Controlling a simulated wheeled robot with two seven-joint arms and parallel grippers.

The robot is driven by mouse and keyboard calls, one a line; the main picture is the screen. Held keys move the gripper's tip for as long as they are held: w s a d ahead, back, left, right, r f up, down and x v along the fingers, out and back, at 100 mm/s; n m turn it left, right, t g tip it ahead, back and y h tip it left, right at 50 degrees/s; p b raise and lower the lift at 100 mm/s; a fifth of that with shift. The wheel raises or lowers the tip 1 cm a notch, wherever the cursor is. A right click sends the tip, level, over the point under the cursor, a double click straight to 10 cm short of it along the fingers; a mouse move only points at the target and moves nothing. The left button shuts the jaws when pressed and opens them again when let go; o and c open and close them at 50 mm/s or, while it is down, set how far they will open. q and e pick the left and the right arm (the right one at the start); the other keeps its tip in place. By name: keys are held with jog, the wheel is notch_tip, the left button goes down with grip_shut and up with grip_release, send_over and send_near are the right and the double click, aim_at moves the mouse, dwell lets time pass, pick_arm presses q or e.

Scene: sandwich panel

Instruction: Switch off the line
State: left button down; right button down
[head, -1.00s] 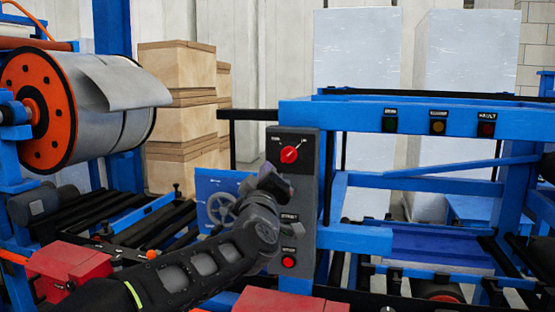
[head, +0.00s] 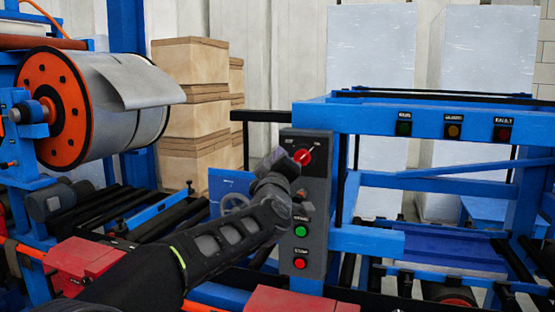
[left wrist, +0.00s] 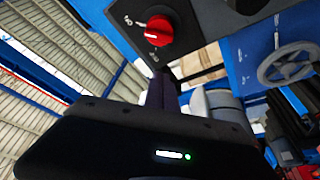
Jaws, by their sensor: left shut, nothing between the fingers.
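A grey control panel (head: 318,190) stands upright in the middle of the head view. It carries a red rotary knob (head: 304,157) with a pale pointer toward the upper right, a green button (head: 301,231) and a red button (head: 300,263). My left gripper (head: 284,159) is shut and empty, just left of the knob and partly overlapping it. In the left wrist view the knob (left wrist: 158,31) shows whole beyond the shut fingers (left wrist: 163,88), with a visible gap. Small labels beside it are hard to read. My right gripper is not in view.
A blue frame (head: 440,118) with three indicator lamps extends right of the panel. A metal roll (head: 125,110) with an orange flange stands left. A handwheel (left wrist: 288,63) is near the panel. Red boxes (head: 88,258) lie low in front. Wooden crates (head: 190,100) are behind.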

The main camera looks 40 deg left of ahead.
aim_at(302, 158)
pick_arm(q)
jog(key=p+x, duration=0.1)
jog(key=x, duration=0.3)
jog(key=shift+s+r, duration=0.1)
jog(key=shift+r, duration=0.05)
jog(key=shift+w+d+f, duration=0.25)
jog(key=shift+d+f, duration=0.7)
jog(key=shift+f, duration=0.2)
jog(key=shift+d+f+p, duration=0.15)
jog(key=shift+d+p, duration=0.15)
jog(key=shift+w+d+f, duration=0.1)
jog(key=shift+d+f, duration=0.05)
jog(key=shift+f, duration=0.15)
